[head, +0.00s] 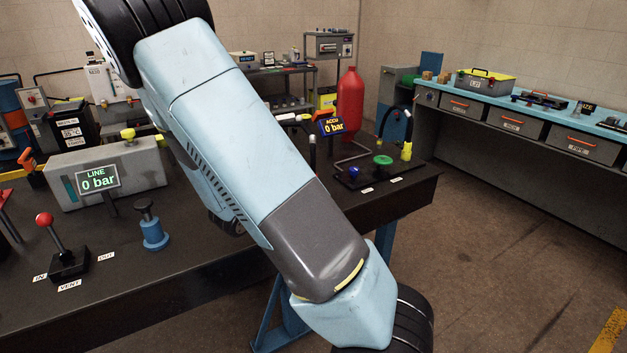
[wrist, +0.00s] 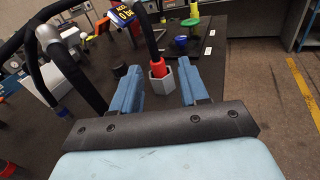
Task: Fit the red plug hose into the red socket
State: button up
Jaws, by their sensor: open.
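The red plug (wrist: 158,67) is on the end of a black hose (wrist: 149,36) that rises from it in the wrist view. It points down at a grey hexagonal fitting (wrist: 161,83), and I cannot tell how deep it sits in it. My gripper (wrist: 159,82) is open. Its two blue fingers stand to the left and right of the plug and fitting, with a gap on each side. No separate red socket can be made out. In the head view my own arm covers the middle, and my gripper is not visible.
A blue-ended hose (wrist: 63,110) hangs at left in the wrist view. Blue (wrist: 182,42) and green (wrist: 190,22) fittings lie beyond my right finger. In the head view, a grey LINE block (head: 110,175), a blue knob (head: 152,228) and a red-ball lever (head: 55,235) stand on the bench.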

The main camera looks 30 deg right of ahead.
jog(key=w+n+t, duration=0.1)
send_near(313, 164)
jog(key=w+x, duration=0.1)
jog(key=x, duration=0.4)
jog(key=shift+f+x, duration=0.2)
jog(key=shift+x, duration=2.45)
jog(key=shift+s, duration=0.15)
jog(key=shift+c, duration=0.4)
grip_shut()
